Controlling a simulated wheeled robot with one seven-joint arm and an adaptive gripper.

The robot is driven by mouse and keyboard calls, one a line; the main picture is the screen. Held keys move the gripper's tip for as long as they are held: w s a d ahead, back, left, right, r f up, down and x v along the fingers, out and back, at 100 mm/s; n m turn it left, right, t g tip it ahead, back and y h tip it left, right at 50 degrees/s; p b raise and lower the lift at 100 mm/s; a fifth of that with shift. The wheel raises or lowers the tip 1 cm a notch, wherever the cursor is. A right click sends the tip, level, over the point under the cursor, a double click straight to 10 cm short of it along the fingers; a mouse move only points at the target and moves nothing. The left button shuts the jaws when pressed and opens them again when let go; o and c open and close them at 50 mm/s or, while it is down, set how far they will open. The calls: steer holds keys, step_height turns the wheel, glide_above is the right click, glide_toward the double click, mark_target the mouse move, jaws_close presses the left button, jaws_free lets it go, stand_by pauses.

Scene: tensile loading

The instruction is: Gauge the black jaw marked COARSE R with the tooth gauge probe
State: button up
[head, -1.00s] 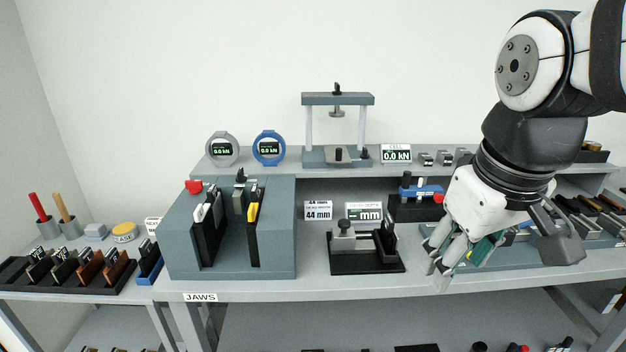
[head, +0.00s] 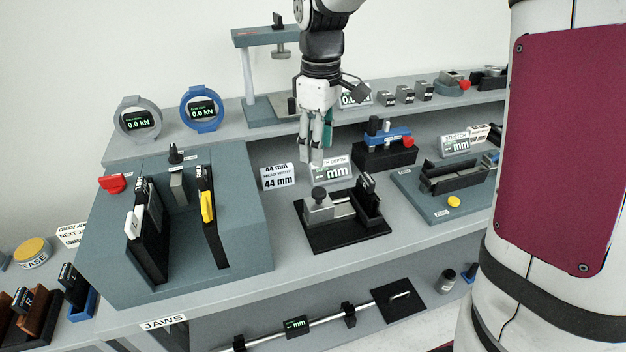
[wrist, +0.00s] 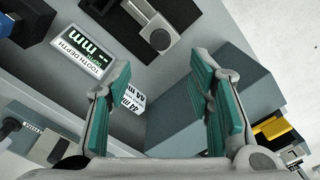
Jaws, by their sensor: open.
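The tooth gauge (head: 345,240) has a black base on the bench. Its grey probe block with a round knob (head: 319,197) is at the left of a light rail, and a labelled black piece (head: 371,203) stands at the right. I cannot read that label, so cannot tell whether it is COARSE R. The tooth depth display (head: 333,171) behind shows only "mm". My gripper (head: 316,160) is open and empty above and behind the gauge. In the wrist view its teal-padded fingers (wrist: 165,110) are wide apart, with the gauge (wrist: 158,30) beyond them.
A blue-grey block (head: 240,215) with black jaws and red and yellow levers stands left of the gauge. A blue-topped device (head: 385,150) and a stretch fixture (head: 450,190) are to the right. Bare bench lies before the gauge.

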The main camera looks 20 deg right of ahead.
mark_target(319, 191)
step_height(319, 191, down, 11)
steer(key=shift+f, duration=0.1)
stand_by(0.3)
jaws_close()
